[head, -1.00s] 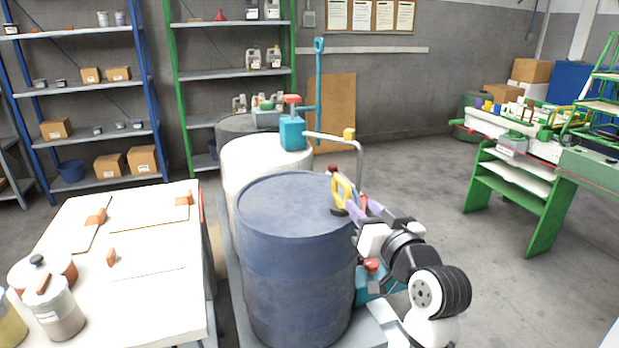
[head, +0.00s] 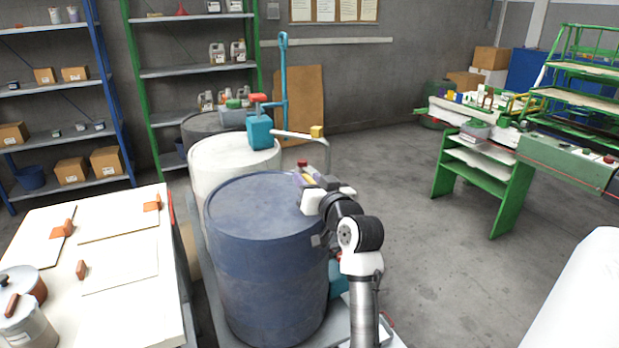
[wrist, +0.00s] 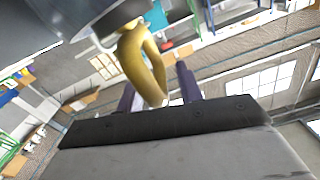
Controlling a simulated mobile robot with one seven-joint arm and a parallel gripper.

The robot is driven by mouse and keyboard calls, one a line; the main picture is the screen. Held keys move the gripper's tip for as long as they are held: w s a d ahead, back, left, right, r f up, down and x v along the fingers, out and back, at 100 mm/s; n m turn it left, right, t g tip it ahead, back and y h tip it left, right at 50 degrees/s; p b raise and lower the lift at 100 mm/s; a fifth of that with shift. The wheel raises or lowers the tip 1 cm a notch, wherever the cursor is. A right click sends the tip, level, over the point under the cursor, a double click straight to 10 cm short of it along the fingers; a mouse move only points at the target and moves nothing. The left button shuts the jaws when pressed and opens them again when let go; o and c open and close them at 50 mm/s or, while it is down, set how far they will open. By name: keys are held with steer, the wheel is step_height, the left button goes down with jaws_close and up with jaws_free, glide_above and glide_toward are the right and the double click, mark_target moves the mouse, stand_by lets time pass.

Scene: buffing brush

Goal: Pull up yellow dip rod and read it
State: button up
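The blue drum (head: 262,270) stands at the centre of the head view. The yellow dip rod's loop handle (wrist: 158,78) shows large in the wrist view, below a dark grey round part. In the head view only a bit of yellow (head: 308,179) shows at the drum's right rim, mostly hidden by my gripper (head: 301,178). In the wrist view the two purple fingers of my gripper (wrist: 157,88) are apart. The loop hangs across the space between them in the picture, with a visible gap to the right finger. The rod below the handle is hidden.
A white drum (head: 205,175) with a teal pump (head: 260,132) and bent spout stands behind the blue drum. A white-topped table (head: 120,265) is at the left. A green workbench (head: 485,170) stands at the right. Open floor (head: 440,260) lies right of my arm.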

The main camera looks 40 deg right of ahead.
steer(key=shift+w, duration=0.2)
steer(key=shift+c, duration=0.2)
jaws_close()
steer(key=shift+r, duration=0.1)
step_height(320, 180, up, 29)
steer(key=p, duration=1.4)
steer(key=shift+p, duration=0.3)
steer(key=shift+o, duration=0.2)
jaws_free()
steer(key=shift+f, duration=0.2)
